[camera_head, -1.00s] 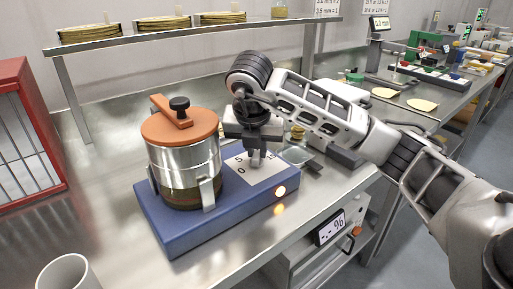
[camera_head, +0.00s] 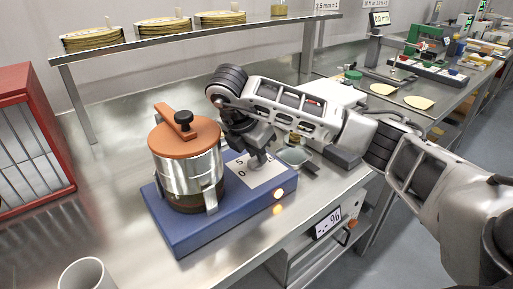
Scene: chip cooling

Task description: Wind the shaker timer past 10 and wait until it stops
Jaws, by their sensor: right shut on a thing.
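The shaker is a blue base (camera_head: 185,238) on the steel bench, with a lidded metal pot (camera_head: 185,175) clamped upright on its left part. The lid is orange-brown with a black knob. A pale dial plate (camera_head: 262,178) with the marks 0 and 5 lies on the right part of the base. My right gripper (camera_head: 256,160) points down over this plate, shut on the timer knob, which it mostly hides. The gripper is turned and tilted. An amber lamp (camera_head: 278,195) glows on the base's front right corner. My left gripper is out of view.
A red rack (camera_head: 35,140) stands at the left and a white cup (camera_head: 86,274) at the front left. A shelf (camera_head: 190,34) with stacks of chips runs behind. A small glass dish (camera_head: 294,157) sits right of the dial. Open bench lies left of the shaker.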

